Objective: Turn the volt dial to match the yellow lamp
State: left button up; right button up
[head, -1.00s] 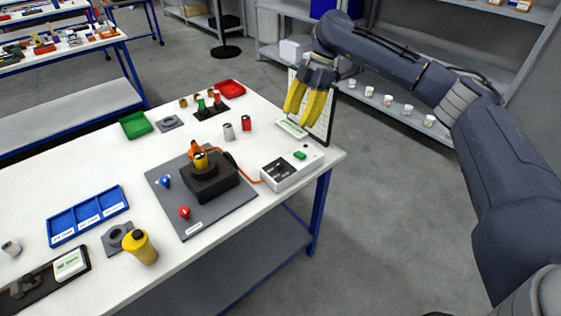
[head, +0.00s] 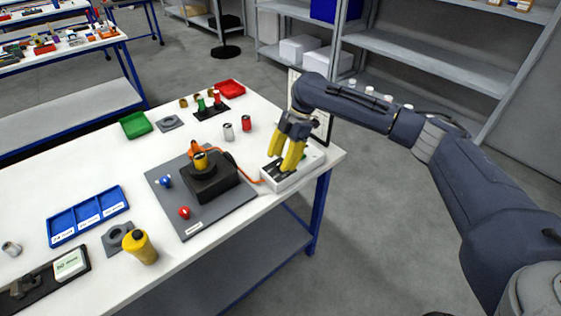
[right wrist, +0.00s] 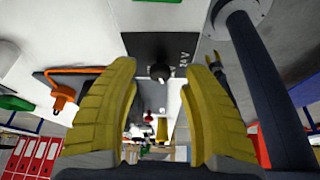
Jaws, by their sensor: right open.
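The white box (head: 287,184) with a dark panel stands at the table's right end. In the right wrist view, the dial is a small dark knob (right wrist: 160,72) on the dark panel (right wrist: 140,46), beside white lettering that includes a V. My right gripper (head: 286,168) is open with yellow fingers pointing down over the box. The knob shows between the fingers, apart from both. A yellow piece (head: 200,160) sits in a black block (head: 209,184) on a grey board; I cannot tell whether it is the yellow lamp. The dial's setting is unreadable. My left gripper is out of view.
An orange cable (head: 246,177) runs from the block to the box. Blue (head: 166,182) and red (head: 184,212) bulbs lie on the grey board. The table's right edge is close.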

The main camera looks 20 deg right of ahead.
jog(key=shift+a+f, duration=0.2)
jog(key=shift+f, duration=0.25)
jog(key=shift+c, duration=0.6)
